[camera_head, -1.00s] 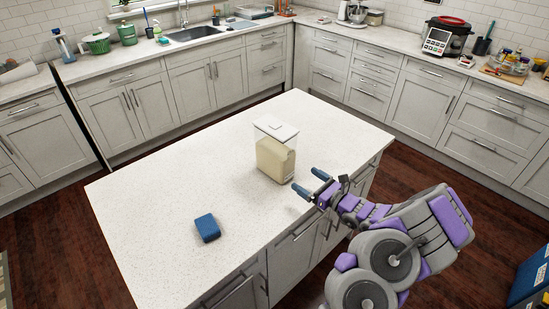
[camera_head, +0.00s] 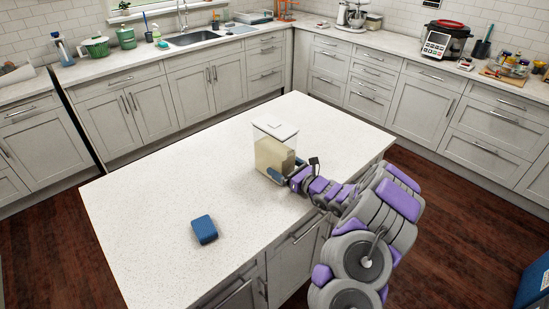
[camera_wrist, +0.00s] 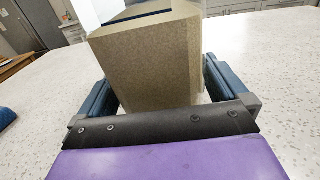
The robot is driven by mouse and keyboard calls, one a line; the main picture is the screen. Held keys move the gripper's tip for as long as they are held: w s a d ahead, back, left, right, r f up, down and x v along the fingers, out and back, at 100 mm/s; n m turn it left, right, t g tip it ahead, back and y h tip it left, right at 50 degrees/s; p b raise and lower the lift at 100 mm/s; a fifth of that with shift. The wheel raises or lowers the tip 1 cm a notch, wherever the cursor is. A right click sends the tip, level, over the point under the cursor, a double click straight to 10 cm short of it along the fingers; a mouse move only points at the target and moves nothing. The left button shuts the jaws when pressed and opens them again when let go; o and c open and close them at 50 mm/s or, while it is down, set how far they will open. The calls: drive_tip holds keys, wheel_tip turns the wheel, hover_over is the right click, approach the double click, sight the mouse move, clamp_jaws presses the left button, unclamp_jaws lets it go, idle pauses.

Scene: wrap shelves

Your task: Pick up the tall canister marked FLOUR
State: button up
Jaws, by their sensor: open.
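A tall clear canister (camera_head: 273,150) with a white lid and pale, flour-like contents stands upright on the island counter. No FLOUR marking is readable from here. My gripper (camera_head: 284,172) is at the canister's near right side, low, close to the counter. In the wrist view the canister (camera_wrist: 152,62) stands between the two blue fingers of my gripper (camera_wrist: 158,85), one finger on each side. The jaws are open, with a visible gap at the left finger; contact at the right finger is unclear. The canister's base is partly hidden behind the gripper's palm.
A blue block-like item (camera_head: 204,229) lies on the island's white countertop (camera_head: 160,190), left of and nearer than the canister. The rest of the island top is clear. Counters with a sink (camera_head: 196,37) and appliances line the back walls.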

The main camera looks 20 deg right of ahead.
drive_tip(key=c, duration=1.6)
